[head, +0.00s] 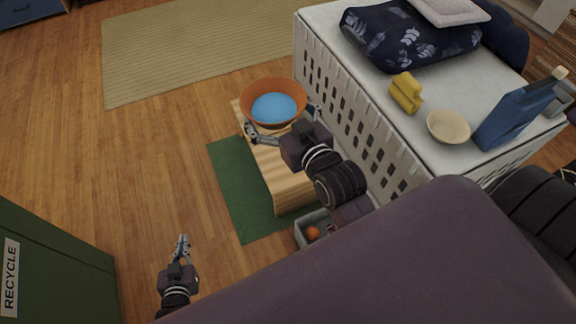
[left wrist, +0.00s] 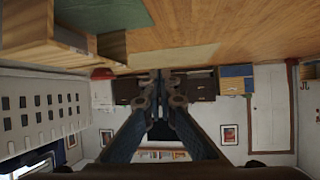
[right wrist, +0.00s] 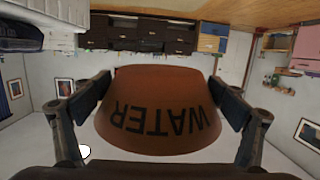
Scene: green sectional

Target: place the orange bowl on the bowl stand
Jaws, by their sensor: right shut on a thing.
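The orange bowl (head: 246,101) has a blue inside and appears over the far end of the light wooden bowl stand (head: 286,190). I cannot tell whether it touches the stand. My right gripper (head: 281,122) is shut on the bowl, with fingers on either side of it. In the right wrist view the bowl (right wrist: 155,88) fills the space between the fingers, with WATER lettering upside down. The wooden stand also shows in the left wrist view (left wrist: 40,50).
A green mat (head: 228,180) lies under the stand. A grey bin (head: 303,238) is nearer. A green recycle bin (head: 60,265) stands left.

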